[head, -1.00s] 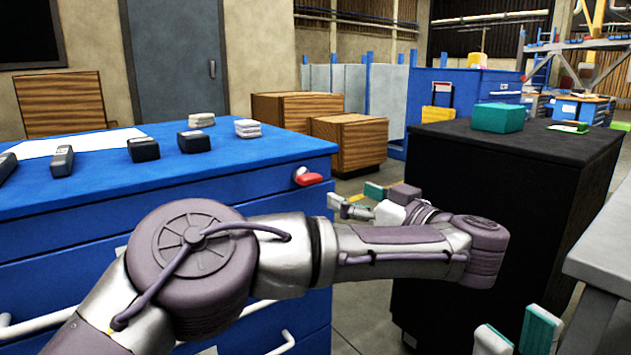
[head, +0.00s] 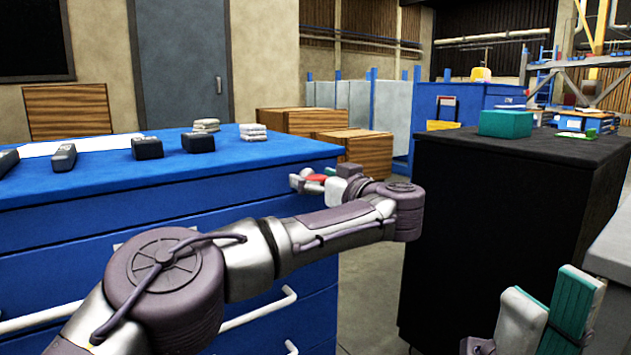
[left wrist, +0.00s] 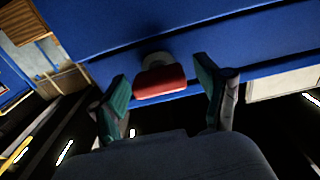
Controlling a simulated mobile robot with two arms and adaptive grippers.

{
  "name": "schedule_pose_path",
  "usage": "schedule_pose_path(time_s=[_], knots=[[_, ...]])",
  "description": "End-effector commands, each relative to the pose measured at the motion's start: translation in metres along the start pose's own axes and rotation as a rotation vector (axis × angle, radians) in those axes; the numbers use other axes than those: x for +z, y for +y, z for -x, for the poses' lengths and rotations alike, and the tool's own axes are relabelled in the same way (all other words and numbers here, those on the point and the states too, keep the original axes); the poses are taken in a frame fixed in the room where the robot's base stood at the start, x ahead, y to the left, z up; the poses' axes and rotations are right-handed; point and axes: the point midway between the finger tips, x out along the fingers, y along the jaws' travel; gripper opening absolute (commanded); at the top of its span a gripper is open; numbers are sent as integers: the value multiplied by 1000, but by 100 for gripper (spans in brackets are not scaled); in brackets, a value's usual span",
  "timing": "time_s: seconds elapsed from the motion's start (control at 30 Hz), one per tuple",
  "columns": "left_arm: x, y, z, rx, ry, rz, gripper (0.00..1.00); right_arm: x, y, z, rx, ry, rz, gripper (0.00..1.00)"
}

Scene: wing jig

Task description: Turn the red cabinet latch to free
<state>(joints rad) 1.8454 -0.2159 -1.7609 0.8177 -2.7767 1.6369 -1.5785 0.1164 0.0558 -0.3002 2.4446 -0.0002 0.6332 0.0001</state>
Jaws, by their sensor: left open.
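The red latch (head: 318,177) is on the front of the blue cabinet (head: 230,180), near its right corner and just under the top. In the left wrist view, the red handle (left wrist: 160,83) lies roughly crosswise below its pale round mount. My left gripper (head: 312,184) is at the latch in the head view. In the left wrist view, my left gripper (left wrist: 163,72) is open, with one teal-padded finger on each side of the handle and gaps between. My right gripper (head: 548,312) is low at the right, its fingers apart and nothing seen between them.
Dark devices (head: 147,148) and pale stacked blocks (head: 253,132) lie on the cabinet top. A black cabinet (head: 500,200) with a teal box (head: 506,123) stands to the right. Wooden crates (head: 300,121) are behind. A grey table edge (head: 612,245) is at the far right.

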Motion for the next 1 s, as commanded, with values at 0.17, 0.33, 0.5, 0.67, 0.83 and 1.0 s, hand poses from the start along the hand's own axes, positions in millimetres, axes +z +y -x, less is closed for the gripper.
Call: schedule_pose_path(time_s=[0.17, 0.33, 0.5, 0.67, 0.83, 1.0], knots=[[0, 0, 0, 0, 0, 0, 60, 0, 0, 0, 0, 0, 0, 40], [0, 0, 0, -1, 0, 0, 32, 0, 0, 0, 0, 0, 0, 40], [0, 0, 0, -1, 0, 1, 15, 0, 0, 0, 0, 1, -1, 40], [0, 0, 1, -1, 1, 18, 15, 0, 0, -1, 0, 1, -1, 40], [-1, 0, 0, -1, 3, 78, 15, -1, 0, -2, 2, 2, -1, 40], [-2, -1, 0, -1, 3, 193, 15, 0, 1, -1, 7, -7, -2, 40]])
